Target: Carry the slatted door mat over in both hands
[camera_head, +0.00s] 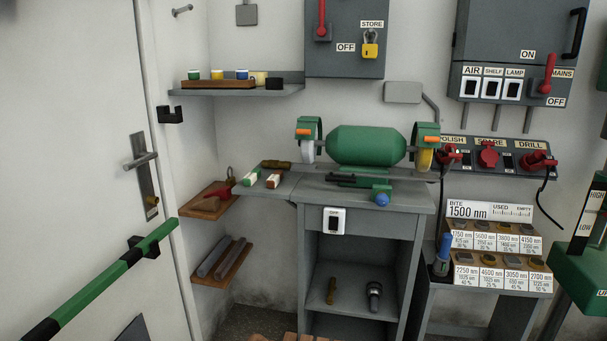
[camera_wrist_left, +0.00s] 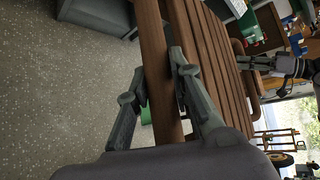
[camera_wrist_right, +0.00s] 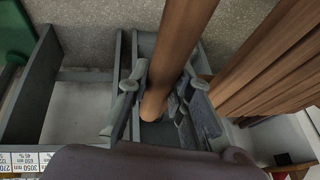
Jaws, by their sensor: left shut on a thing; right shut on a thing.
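The slatted door mat is made of brown wooden slats. It fills much of the left wrist view (camera_wrist_left: 222,85), shows large in the right wrist view (camera_wrist_right: 183,40), and only a sliver shows at the bottom edge of the head view (camera_head: 290,337). My left gripper (camera_wrist_left: 157,82) is shut on an outer slat, with a finger on each side. My right gripper (camera_wrist_right: 160,95) is shut around an outer slat near its end. Neither gripper shows in the head view. The mat is held up above the speckled floor.
A grey bench (camera_head: 365,195) with a green grinder (camera_head: 366,146) stands ahead. A white door (camera_head: 85,120) with a green and black bar (camera_head: 130,262) is at left. A stepped label rack (camera_head: 495,250) and green machine (camera_head: 582,270) are at right. Bare floor (camera_wrist_left: 60,90) shows beside the mat.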

